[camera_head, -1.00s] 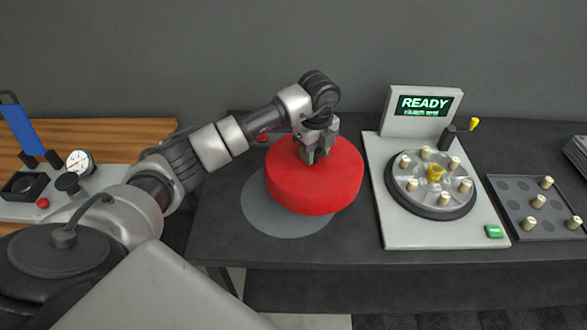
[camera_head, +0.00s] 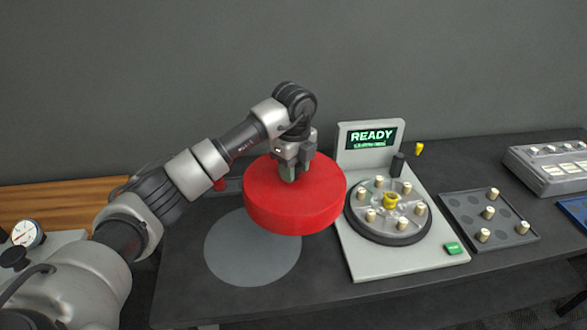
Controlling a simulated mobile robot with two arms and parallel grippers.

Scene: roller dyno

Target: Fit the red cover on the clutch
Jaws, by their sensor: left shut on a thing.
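The red cover (camera_head: 292,208) is a thick round disc. My left gripper (camera_head: 289,177) is shut on it from above, at the middle of its top; the grip itself is partly hidden. The cover hangs raised over the dark table, between the grey round mat and the clutch, its right edge close to the clutch in the picture. The clutch (camera_head: 390,240) is a round dark-rimmed disc with several pale rollers and a yellow hub (camera_head: 390,201) at its centre. It is uncovered on a light base plate. My right gripper is not in view.
The grey round mat (camera_head: 250,255) is bare. The READY screen (camera_head: 371,136) and a dark post (camera_head: 397,164) stand behind the clutch. A green button (camera_head: 453,248) is at the plate's front right. A tray with rollers (camera_head: 466,205) lies right of it.

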